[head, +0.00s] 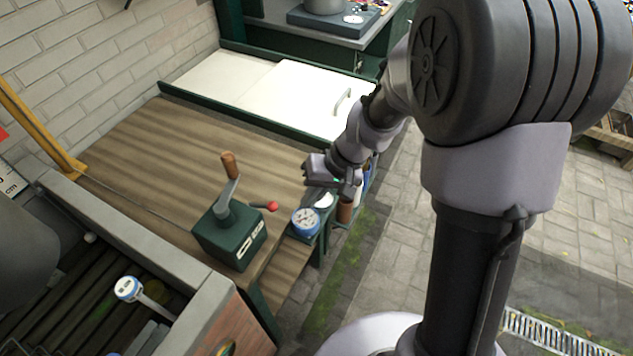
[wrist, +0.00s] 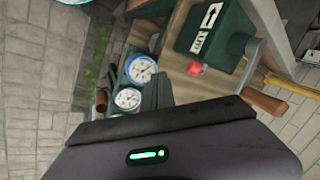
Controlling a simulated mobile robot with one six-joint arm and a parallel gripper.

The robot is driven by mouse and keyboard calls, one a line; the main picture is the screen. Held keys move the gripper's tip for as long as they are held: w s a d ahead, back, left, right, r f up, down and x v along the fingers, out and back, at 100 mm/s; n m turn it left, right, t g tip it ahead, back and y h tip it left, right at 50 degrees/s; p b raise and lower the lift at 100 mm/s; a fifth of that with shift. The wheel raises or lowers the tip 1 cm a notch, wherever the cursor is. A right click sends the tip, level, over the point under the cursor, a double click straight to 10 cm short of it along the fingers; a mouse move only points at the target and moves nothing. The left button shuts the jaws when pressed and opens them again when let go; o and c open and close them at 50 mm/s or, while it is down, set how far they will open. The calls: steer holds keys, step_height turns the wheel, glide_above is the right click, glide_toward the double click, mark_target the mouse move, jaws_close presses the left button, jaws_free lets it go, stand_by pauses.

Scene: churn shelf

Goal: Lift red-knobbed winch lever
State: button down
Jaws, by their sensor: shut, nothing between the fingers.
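A green winch box (head: 229,237) stands on the wooden bench top, with a grey crank and brown wooden handle (head: 229,165) rising from it. A short lever with a red knob (head: 271,206) sticks out from its right side. My gripper (head: 314,178) is above and to the right of the knob, apart from it, with its fingers shut and empty. In the wrist view the red knob (wrist: 195,69) shows just beyond my dark finger (wrist: 161,91). The winch box (wrist: 214,27) and wooden handle (wrist: 264,103) also show there; the lever's stem is hard to make out.
A white-lidded chest (head: 300,95) stands behind. Paving lies to the right.

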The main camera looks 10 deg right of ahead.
steer(key=x, duration=0.2)
steer(key=shift+f+b, duration=0.3)
steer(key=shift+b, duration=0.05)
steer(key=a, duration=0.4)
steer(key=shift+w+a+r, duration=0.1)
steer(key=shift+w+r, duration=0.2)
steer(key=shift+w, duration=0.1)
steer(key=shift+a, duration=0.1)
